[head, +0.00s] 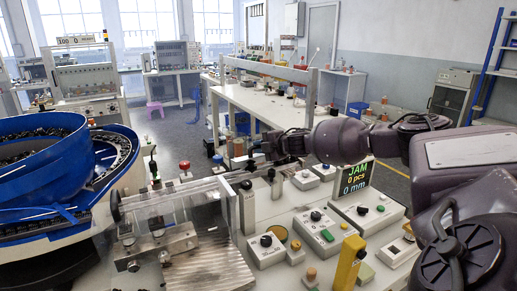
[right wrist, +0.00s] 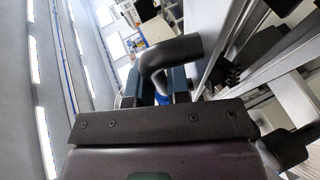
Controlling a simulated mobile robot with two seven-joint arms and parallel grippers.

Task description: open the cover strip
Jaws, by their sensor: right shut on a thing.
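The cover strip (head: 180,188) appears as a long clear strip over the feed track, between the blue bowl and the middle of the bench in the head view. My right gripper (head: 254,161) reaches in from the right at the strip's far right end. In the right wrist view, my right gripper (right wrist: 156,92) is shut on a dark bent handle (right wrist: 172,56) that stands between its fingers. The fingers and wrist hide where the handle joins the strip. I cannot tell whether the strip is lifted. My left gripper is not in view.
A blue bowl feeder (head: 45,150) fills the left side. A ribbed metal block (head: 210,262) stands in front of the track. Control boxes (head: 320,228), a yellow post (head: 348,262) and a display reading JAM (head: 355,177) crowd the bench to the right.

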